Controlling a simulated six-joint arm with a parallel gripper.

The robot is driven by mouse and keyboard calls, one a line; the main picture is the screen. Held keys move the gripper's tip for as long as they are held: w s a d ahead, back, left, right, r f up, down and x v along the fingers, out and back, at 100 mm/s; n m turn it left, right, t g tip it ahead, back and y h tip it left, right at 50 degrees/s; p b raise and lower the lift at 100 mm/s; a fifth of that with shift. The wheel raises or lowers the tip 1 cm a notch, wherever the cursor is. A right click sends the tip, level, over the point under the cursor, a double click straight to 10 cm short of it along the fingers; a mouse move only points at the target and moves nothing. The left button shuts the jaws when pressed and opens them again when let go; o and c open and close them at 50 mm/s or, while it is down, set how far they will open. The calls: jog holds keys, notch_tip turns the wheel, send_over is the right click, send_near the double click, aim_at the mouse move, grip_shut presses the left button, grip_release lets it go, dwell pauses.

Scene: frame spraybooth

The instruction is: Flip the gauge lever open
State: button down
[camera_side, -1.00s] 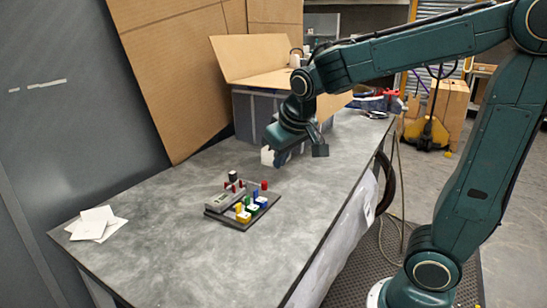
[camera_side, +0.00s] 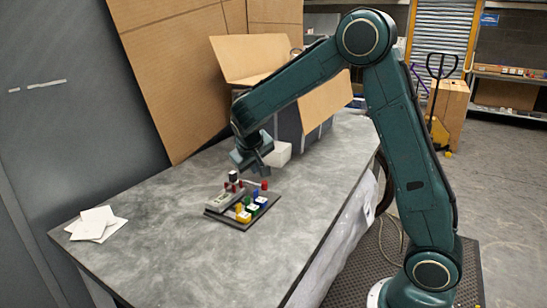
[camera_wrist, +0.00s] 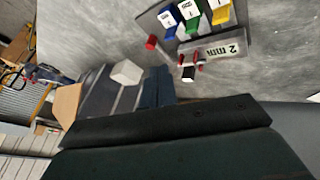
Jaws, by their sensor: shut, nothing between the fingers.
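The gauge (camera_side: 222,201) is a grey block on a dark base plate on the table; its face reads "2 mm" in the wrist view (camera_wrist: 222,46). A black knob (camera_side: 233,176) with red parts stands at its far end; the knob also shows in the wrist view (camera_wrist: 188,73). Coloured blocks in blue, green and yellow (camera_side: 243,215) sit on the same plate, with a red peg (camera_side: 264,184) behind. My gripper (camera_side: 256,168) is shut and empty, just above and behind the knob, apparently apart from it. Dark gripper parts fill the bottom of the wrist view.
A white block (camera_side: 280,155) lies on the table right behind my gripper. An open cardboard-flapped grey box (camera_side: 290,130) stands at the back. White papers (camera_side: 95,224) lie at the left. The table's front area is clear.

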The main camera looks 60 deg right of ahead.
aim_at(264, 182)
jog(key=shift+w+d+f+h, duration=0.3)
jog(key=shift+w+d+f, duration=0.25)
jog(key=shift+f, duration=0.2)
jog(key=shift+f, duration=0.1)
jog(key=shift+x, duration=4.9)
jog(key=shift+s+d+n+t, duration=0.25)
jog(key=shift+d+n+t, duration=0.05)
jog(key=shift+d+n, duration=0.2)
jog(key=shift+s+d+n+t+y, duration=0.2)
jog(key=shift+d+n+t+y, duration=0.2)
jog(key=shift+d+n, duration=0.25)
jog(key=d+n+y, duration=0.1)
jog(key=n, duration=0.1)
jog(key=d+n+t, duration=0.1)
jog(key=d+n, duration=0.1)
jog(key=shift+t+y, duration=0.3)
jog(key=shift+y, duration=0.1)
jog(key=d+n, duration=0.1)
jog(key=d+n+t+y, duration=0.1)
jog(key=n, duration=0.1)
jog(key=shift+w+d+y, duration=0.25)
jog(key=shift+w+y, duration=0.05)
jog(key=shift+w, duration=0.05)
jog(key=shift+w+d+n+y, duration=0.35)
jog(key=shift+d+n+y, duration=0.15)
jog(key=shift+n, duration=0.3)
jog(key=shift+w+d+n+y, duration=0.3)
jog(key=shift+d+n+y, duration=0.2)
jog(key=shift+n, duration=0.25)
